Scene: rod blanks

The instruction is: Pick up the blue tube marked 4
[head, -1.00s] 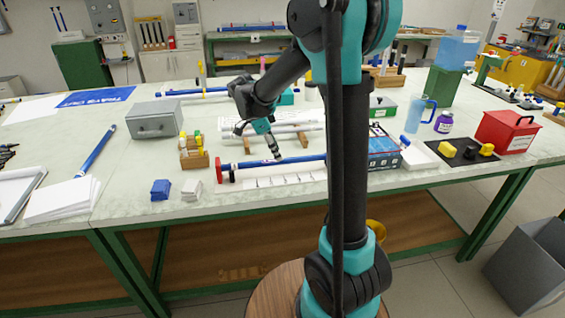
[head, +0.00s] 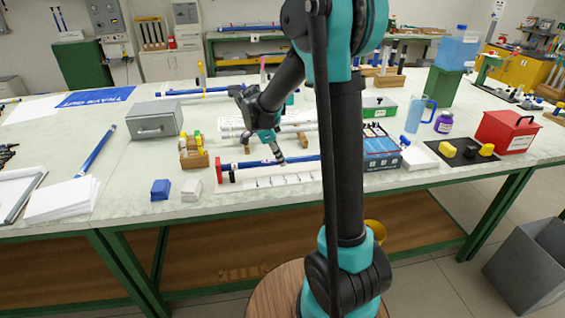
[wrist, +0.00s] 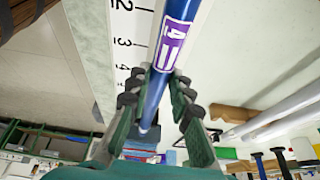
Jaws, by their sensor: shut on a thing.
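The blue tube (head: 304,160) lies lengthwise near the front of the bench, with a red piece (head: 219,170) by its left end. In the wrist view, the tube (wrist: 153,101) runs between the fingers and carries a purple label marked 4 (wrist: 173,43). My gripper (wrist: 156,98) is shut on this tube, one finger on each side. In the head view, my gripper (head: 282,161) reaches down to the tube's middle stretch. My arm hides the tube's right end there. I cannot tell whether the tube is clear of its support.
A white numbered scale strip (head: 285,180) lies in front of the tube. Pale tubes (head: 290,129) lie behind it. A blue box (head: 381,148) stands to the right, a wooden block holder (head: 194,157) to the left. Blue (head: 160,189) and white (head: 191,190) blocks sit near the front edge.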

